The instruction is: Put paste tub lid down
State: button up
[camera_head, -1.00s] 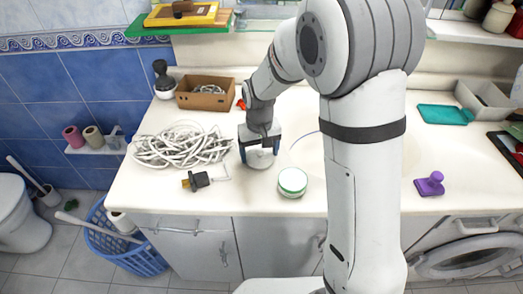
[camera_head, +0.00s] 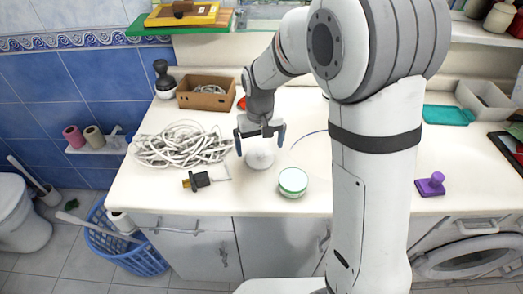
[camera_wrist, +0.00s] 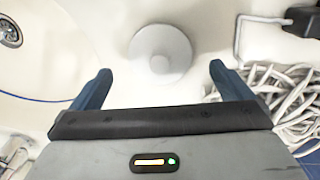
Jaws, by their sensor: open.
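The paste tub lid is a round, pale grey-white disc with a small knob (camera_head: 261,154), lying on the white counter. It also shows in the wrist view (camera_wrist: 160,52), flat and apart from my fingers. My gripper (camera_head: 260,137) is open above the lid, its two blue fingers spread wider than the disc. In the wrist view my gripper (camera_wrist: 160,80) has nothing between its fingertips. A white and green tub (camera_head: 292,182) stands on the counter to the right and in front of the lid.
A coiled white hose (camera_head: 182,146) lies left of the lid, with a black plug-like item (camera_head: 197,180) in front of it. A cardboard box (camera_head: 206,93) stands behind. A purple stamp-like object (camera_head: 431,184) is far right. A thin blue cable (camera_head: 308,136) lies nearby.

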aim_at(260, 152)
notch_tip(260, 152, up, 8)
jog(key=r, duration=0.1)
jog(key=s+d+r+m+t, duration=0.1)
jog(key=s+d, duration=0.6)
jog(key=s, duration=0.2)
jog(key=s+d+r+m+t, duration=0.1)
jog(key=s+d+m, duration=0.1)
jog(key=s+d, duration=0.5)
jog(key=s, duration=0.3)
jog(key=shift+s+d+t, duration=0.25)
jog(key=shift+d+t, duration=0.15)
